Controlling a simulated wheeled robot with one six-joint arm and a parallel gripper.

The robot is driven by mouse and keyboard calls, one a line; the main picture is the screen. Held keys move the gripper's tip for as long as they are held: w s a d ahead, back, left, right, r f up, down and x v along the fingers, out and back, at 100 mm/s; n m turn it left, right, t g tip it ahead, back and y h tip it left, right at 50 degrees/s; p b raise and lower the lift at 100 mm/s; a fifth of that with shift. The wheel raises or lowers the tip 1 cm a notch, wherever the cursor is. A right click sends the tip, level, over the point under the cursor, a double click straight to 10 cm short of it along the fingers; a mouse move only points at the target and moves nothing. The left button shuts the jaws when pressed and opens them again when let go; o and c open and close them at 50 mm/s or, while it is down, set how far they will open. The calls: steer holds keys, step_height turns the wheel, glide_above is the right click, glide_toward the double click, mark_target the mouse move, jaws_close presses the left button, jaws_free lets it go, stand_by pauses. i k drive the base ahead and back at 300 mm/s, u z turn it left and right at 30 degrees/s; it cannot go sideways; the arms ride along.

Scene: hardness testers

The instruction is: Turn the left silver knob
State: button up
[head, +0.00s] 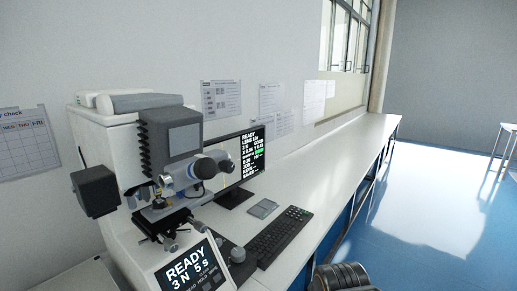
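A white hardness tester (120,150) stands on the bench at the left, with a black eyepiece (205,168) pointing right. Below its eyepiece is a small stage (165,212) with two small silver knobs at its front, a left one (170,245) and a right one (199,226). Both are small in the picture, and their turned position cannot be told. A larger grey knob (238,254) sits on a dark base to the right of the tester's front display (187,273). My gripper is not in view.
A monitor (238,160), a keyboard (280,236) and a small grey pad (263,208) are on the long white bench (335,152), which is clear farther back. A dark rounded part at the bottom edge looks like my arm. Blue floor (430,210) is open at the right.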

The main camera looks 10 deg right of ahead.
mark_target(170, 244)
steer(key=z, duration=1.05)
steer(key=k, duration=1.1)
steer(key=u, duration=1.8)
steer(key=i, duration=0.5)
steer(key=z, duration=0.05)
